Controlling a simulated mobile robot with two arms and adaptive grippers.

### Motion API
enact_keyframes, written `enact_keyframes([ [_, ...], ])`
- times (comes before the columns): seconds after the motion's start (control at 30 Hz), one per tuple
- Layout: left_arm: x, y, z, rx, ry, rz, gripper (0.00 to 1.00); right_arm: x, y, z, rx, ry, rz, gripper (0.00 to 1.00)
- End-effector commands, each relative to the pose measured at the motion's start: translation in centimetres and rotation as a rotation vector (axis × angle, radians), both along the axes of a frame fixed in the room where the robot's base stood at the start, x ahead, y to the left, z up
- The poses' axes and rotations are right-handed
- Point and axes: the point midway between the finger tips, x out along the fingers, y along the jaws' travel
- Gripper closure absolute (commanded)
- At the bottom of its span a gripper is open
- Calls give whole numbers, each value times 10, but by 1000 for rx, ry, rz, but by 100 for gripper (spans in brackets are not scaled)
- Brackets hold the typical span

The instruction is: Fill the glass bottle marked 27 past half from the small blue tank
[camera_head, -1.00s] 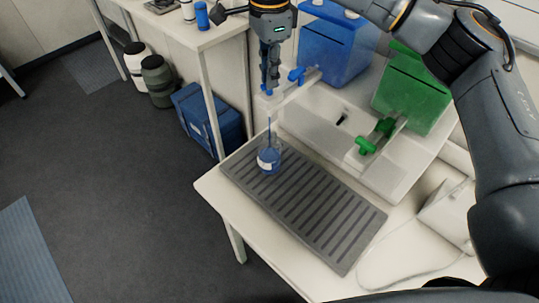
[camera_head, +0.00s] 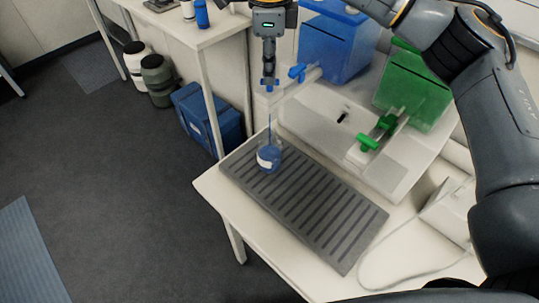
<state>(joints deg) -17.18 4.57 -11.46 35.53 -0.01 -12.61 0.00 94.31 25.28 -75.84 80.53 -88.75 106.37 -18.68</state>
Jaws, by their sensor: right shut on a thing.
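The glass bottle (camera_head: 269,157) stands upright on the grey slatted drip tray (camera_head: 330,222); its pale label is too small to read. A thin blue stream runs down into it, and blue liquid shows inside; the exact level is unclear. The blue tank (camera_head: 337,48) stands behind on a white stand, with a pale spout arm reaching out over the bottle. My left gripper is not in view.
A green tank (camera_head: 413,88) with green tap parts (camera_head: 368,144) stands to the right on the white stand (camera_head: 395,172). A white box (camera_head: 446,210) with a cable lies at the table's right. The tray's right part is bare. A blue bin (camera_head: 207,118) stands on the floor.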

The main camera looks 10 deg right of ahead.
Motion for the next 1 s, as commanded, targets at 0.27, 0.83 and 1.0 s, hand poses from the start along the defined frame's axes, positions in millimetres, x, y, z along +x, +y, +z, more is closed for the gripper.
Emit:
enact_keyframes([
  [0.27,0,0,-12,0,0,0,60,-1,0,-4,-3,4,-437,100],
  [0.83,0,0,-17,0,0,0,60,-1,0,-2,-3,5,-718,70],
  [1.0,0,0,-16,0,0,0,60,-1,0,-2,-2,2,-717,58],
])
